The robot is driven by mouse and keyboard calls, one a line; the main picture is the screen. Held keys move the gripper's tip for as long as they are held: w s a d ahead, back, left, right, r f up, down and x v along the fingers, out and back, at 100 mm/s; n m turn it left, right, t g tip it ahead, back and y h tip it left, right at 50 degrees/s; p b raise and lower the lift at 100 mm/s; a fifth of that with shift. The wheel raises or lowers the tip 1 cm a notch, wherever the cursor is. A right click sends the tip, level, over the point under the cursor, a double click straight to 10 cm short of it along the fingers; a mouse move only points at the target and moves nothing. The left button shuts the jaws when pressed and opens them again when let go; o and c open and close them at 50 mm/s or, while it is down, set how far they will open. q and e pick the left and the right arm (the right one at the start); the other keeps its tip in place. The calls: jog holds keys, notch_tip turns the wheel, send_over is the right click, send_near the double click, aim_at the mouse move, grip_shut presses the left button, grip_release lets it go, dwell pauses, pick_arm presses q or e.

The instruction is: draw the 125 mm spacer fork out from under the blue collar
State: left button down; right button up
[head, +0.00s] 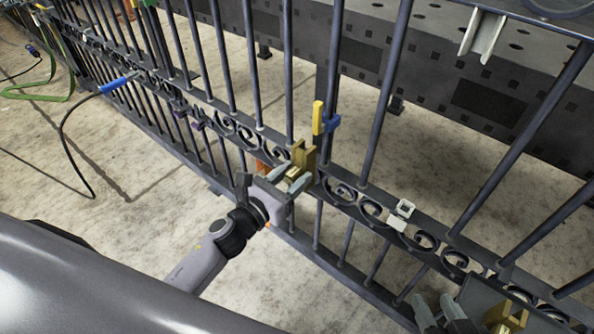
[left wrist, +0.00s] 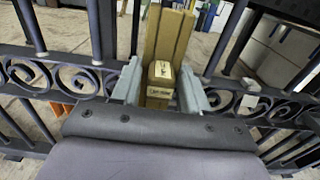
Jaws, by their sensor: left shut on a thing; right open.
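The tan spacer fork (head: 303,157) stands on the gate's scroll rail at an upright bar, below the blue collar (head: 329,124), which has a yellow piece beside it. My left gripper (head: 292,179) is shut on the fork's near block. In the left wrist view the block (left wrist: 160,72) sits between both fingers (left wrist: 160,95), with the taller tan part (left wrist: 169,32) behind it. Its label is too small to read. I cannot tell whether fork and collar touch.
The dark gate (head: 362,207) with upright bars and scrolls crosses the view. A white clip (head: 402,214) sits on its rail. A dark perforated table (head: 480,95) stands behind. A blue-handled tool (head: 118,83) with a black cable is at left. The floor before the gate is mostly clear.

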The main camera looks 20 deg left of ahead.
pick_arm(q)
jog(key=shift+v, duration=3.3)
jog(key=shift+r, duration=0.2)
